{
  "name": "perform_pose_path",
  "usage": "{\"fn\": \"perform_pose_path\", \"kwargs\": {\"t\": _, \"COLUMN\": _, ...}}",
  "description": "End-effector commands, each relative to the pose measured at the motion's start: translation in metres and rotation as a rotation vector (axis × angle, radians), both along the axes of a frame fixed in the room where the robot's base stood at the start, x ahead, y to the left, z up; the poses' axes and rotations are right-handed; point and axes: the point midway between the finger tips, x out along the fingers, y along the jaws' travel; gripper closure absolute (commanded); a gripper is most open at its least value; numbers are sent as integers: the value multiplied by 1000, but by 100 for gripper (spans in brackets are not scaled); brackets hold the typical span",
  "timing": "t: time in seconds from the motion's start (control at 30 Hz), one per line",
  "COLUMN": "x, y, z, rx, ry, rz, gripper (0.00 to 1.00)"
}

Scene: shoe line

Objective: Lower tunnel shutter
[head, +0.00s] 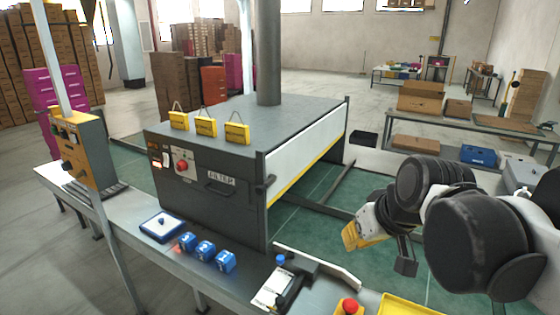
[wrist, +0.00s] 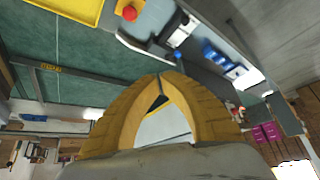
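The tunnel (head: 210,140) is a dark grey box over the green belt, left of centre in the head view. Its shutter (head: 308,153) is a white panel with a yellow lower edge on the tunnel's right side. The shutter covers the upper part of that opening; green belt shows below it. A dark handle (head: 265,187) sits at the near end of the shutter. My gripper (head: 350,238), with yellow fingers, is to the right of the tunnel, apart from it. In the wrist view its fingertips (wrist: 160,77) meet, with nothing seen held at them.
Along the near ledge are a blue-edged tray (head: 160,226), several blue blocks (head: 205,250), a blue-knobbed device (head: 282,275) and a red button (head: 349,306). A control post (head: 78,150) stands left. Yellow tags (head: 206,127) stand on the tunnel. The belt (head: 330,235) between tunnel and gripper looks clear.

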Motion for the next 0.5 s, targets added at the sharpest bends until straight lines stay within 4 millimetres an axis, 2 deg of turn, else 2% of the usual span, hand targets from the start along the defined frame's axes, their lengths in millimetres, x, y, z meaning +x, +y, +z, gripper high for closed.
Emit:
{"fn": "perform_pose_path", "kwargs": {"t": 0.03, "x": 29, "y": 7, "z": 25, "rx": 6, "ry": 4, "rz": 49, "gripper": 100}}
{"fn": "perform_pose_path", "kwargs": {"t": 0.2, "x": 120, "y": 34, "z": 67, "rx": 26, "ry": -1, "rz": 228, "gripper": 100}}
{"fn": "perform_pose_path", "kwargs": {"t": 0.33, "x": 189, "y": 53, "z": 85, "rx": 46, "ry": -20, "rz": 368, "gripper": 100}}
{"fn": "perform_pose_path", "kwargs": {"t": 0.5, "x": 272, "y": 79, "z": 88, "rx": 73, "ry": -68, "rz": 550, "gripper": 100}}
